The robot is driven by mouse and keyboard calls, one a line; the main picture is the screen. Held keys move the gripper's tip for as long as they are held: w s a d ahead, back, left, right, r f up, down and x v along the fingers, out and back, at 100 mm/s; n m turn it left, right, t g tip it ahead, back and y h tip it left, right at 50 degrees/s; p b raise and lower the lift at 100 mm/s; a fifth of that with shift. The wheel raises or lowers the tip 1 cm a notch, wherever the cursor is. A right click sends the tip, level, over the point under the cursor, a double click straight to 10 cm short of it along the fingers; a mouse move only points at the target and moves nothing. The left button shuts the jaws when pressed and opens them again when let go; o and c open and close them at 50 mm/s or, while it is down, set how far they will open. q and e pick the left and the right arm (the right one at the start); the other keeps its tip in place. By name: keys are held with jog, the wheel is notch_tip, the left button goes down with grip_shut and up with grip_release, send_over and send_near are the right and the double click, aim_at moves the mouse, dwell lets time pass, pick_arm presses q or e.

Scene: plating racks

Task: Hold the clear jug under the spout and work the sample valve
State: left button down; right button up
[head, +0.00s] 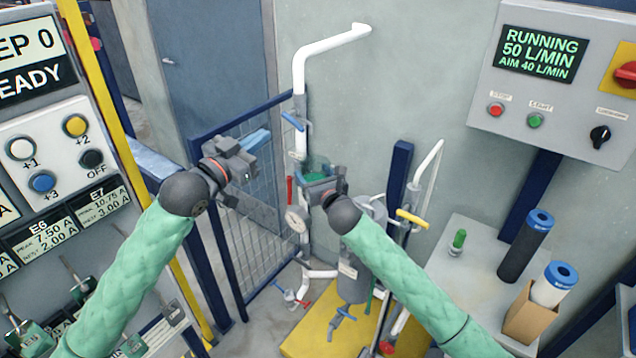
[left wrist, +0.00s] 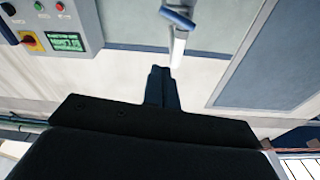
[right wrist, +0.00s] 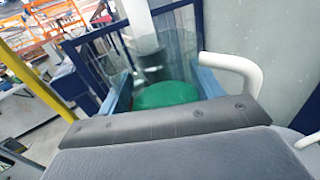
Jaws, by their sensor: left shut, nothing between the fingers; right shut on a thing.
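The clear jug (head: 318,163) looks greenish and sits beside the upright white pipe (head: 300,75). My right gripper (head: 322,185) is shut on it. In the right wrist view the jug (right wrist: 165,95) shows green at its bottom, between my fingers. The pipe's lower end appears close over the jug; the exact gap is unclear. A blue-handled valve (head: 292,121) is on the pipe above the jug. My left gripper (head: 250,162) is shut and empty, left of and below that blue handle. In the left wrist view the blue handle (left wrist: 178,17) is beyond my shut fingers (left wrist: 160,78).
A gauge (head: 296,219) and red-handled valves are below. A yellow-handled valve (head: 412,218) is on the right. The control panel (head: 550,85) reads 50 L/MIN, AIM 40. Mesh fencing (head: 255,215) stands behind my left gripper. A bench (head: 480,265) holds cylinders.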

pick_arm(q)
jog(key=c, duration=1.6)
grip_release()
jog(key=shift+w+f, duration=0.1)
jog(key=shift+o, duration=1)
jog(key=w+d+f+m+y, duration=0.4)
jog(key=d+f+m, duration=0.1)
jog(key=shift+m+y, duration=0.3)
jog(key=shift+y, duration=0.1)
jog(key=m+y, duration=0.9)
jog(key=y, duration=0.5)
send_near(300, 128)
jog(key=shift+t, duration=0.4)
jog(key=x, duration=1.2)
jog(key=shift+s+a+f, duration=0.1)
jog(key=shift+f, duration=0.3)
jog(key=shift+y, duration=0.3)
grip_shut()
